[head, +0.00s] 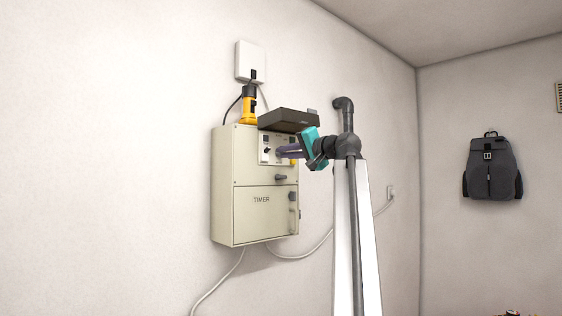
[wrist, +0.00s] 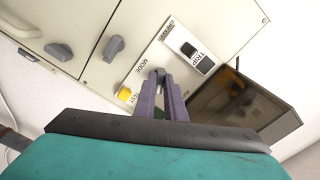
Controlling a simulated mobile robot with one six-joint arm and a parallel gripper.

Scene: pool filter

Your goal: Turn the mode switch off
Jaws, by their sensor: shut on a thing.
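The timer box (head: 255,185) is a cream cabinet on the wall, with a white control panel (wrist: 176,48) near its top. My gripper (wrist: 160,82) is at the MODE label on that panel, its purple fingers closed around the small grey mode switch (wrist: 159,71). Only the switch's tip shows between the fingertips, so its exact setting cannot be told. In the head view my gripper (head: 280,152) reaches the panel from the right, and its fingers hide the switch.
A dark see-through cover (wrist: 235,105) stands open beside the panel, close to my fingers. A yellow TEST button (wrist: 124,92) and a TRIP switch (wrist: 197,57) flank the fingers. A yellow flashlight (head: 249,106) stands on the box. Two grey latch knobs (wrist: 113,48) sit below.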

